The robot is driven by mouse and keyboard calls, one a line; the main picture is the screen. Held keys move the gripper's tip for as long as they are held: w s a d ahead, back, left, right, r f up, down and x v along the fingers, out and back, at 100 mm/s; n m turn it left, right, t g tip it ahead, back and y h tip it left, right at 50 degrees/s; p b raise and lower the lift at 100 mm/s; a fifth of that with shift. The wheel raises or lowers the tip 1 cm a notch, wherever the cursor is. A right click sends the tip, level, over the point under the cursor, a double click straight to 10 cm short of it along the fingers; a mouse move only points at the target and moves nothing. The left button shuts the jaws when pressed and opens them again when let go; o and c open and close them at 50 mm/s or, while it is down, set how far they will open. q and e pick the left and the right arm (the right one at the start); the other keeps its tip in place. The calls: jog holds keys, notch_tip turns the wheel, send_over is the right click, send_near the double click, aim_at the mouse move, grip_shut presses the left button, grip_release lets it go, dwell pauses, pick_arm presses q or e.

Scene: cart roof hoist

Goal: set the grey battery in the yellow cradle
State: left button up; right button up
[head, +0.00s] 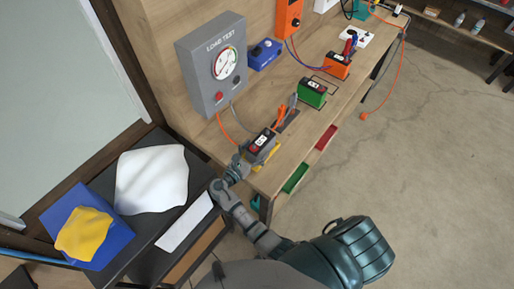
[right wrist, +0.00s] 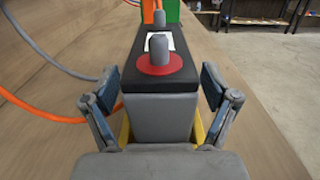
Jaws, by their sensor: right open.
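The grey battery (head: 262,143) stands upright on the wooden bench, with a black top. In the right wrist view the battery (right wrist: 160,115) shows a grey body, a red ring around a grey post and a white label. The yellow cradle (head: 268,156) is at its base; yellow edges of the cradle (right wrist: 198,130) show on both sides of the battery's lower part. How deep it sits is hidden. My right gripper (head: 243,163) is open at the battery's near end, its fingers (right wrist: 161,88) spread to either side, apart from it. My left gripper is not in view.
A grey load test box (head: 213,65) with a dial stands behind, with orange and grey cables. A green battery (head: 312,93) and an orange one (head: 337,66) stand farther along the bench (head: 290,150). A dark side table (head: 150,225) is at left.

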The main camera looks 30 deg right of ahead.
jog(key=v, duration=1.1)
jog(key=shift+a, duration=0.15)
jog(key=shift+s, duration=0.1)
